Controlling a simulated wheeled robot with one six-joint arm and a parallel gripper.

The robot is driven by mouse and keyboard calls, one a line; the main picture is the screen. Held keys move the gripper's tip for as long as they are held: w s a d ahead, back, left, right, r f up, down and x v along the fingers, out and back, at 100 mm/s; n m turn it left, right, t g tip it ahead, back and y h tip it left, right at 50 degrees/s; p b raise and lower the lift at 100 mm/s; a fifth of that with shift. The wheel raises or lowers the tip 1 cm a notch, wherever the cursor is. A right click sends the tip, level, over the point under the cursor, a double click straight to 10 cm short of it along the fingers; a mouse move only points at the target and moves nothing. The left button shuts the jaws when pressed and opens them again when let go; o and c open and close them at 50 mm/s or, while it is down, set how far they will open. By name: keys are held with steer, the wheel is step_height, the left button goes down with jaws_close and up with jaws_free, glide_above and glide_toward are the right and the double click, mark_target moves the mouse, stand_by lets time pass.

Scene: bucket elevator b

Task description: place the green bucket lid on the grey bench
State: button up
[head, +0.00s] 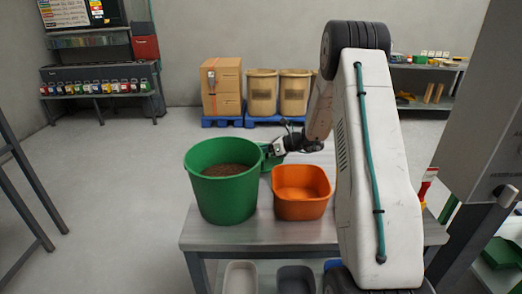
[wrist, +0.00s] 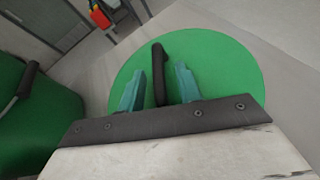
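The round green bucket lid (wrist: 215,70) with its black bar handle (wrist: 159,72) fills the middle of the wrist view. My gripper (wrist: 160,90) is open, with one teal finger on each side of the handle and a gap on both sides. In the head view the lid (head: 270,162) shows only in part, behind the green bucket and the orange tub. My gripper (head: 272,150) is just above it. The grey bench (head: 262,232) stands in front of me. I cannot tell whether the lid touches the bench.
A green bucket (head: 225,200) holding brown grainy material stands uncovered on the bench. An orange tub (head: 302,207) stands beside it on the right. The bench front is clear. Bins (head: 240,277) sit below. A grey cabinet (head: 484,100) is at right.

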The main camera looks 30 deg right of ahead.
steer(key=v, duration=1.2)
steer(key=shift+r, duration=0.1)
